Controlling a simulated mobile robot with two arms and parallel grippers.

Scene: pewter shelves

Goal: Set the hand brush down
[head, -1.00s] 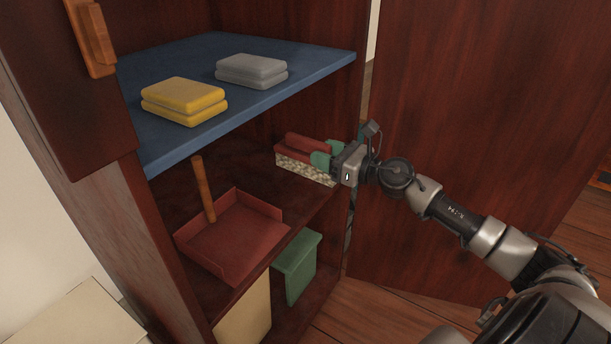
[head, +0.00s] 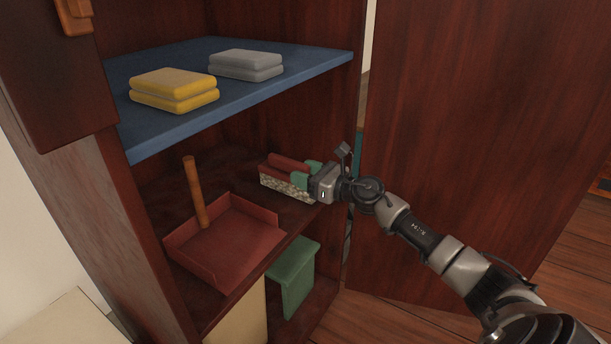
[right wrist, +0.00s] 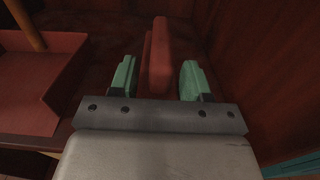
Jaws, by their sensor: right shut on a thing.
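The hand brush has a red back and handle (head: 283,165) and pale speckled bristles (head: 272,182). It is level, bristles down, at the middle shelf (head: 243,180), behind and right of the red dustpan (head: 225,250). I cannot tell whether the bristles touch the shelf. My right gripper (head: 305,175), with green fingers, reaches in from the right and is shut on the brush. In the right wrist view the red handle (right wrist: 159,60) runs between the green fingers of the gripper (right wrist: 158,80). My left gripper is not in view.
The blue shelf (head: 240,105) above holds yellow (head: 175,90) and grey (head: 246,65) stacked blocks. The dustpan's wooden handle (head: 195,190) stands upright. A green object (head: 293,275) and a cream one (head: 240,315) are below. The open door (head: 470,150) is to the right.

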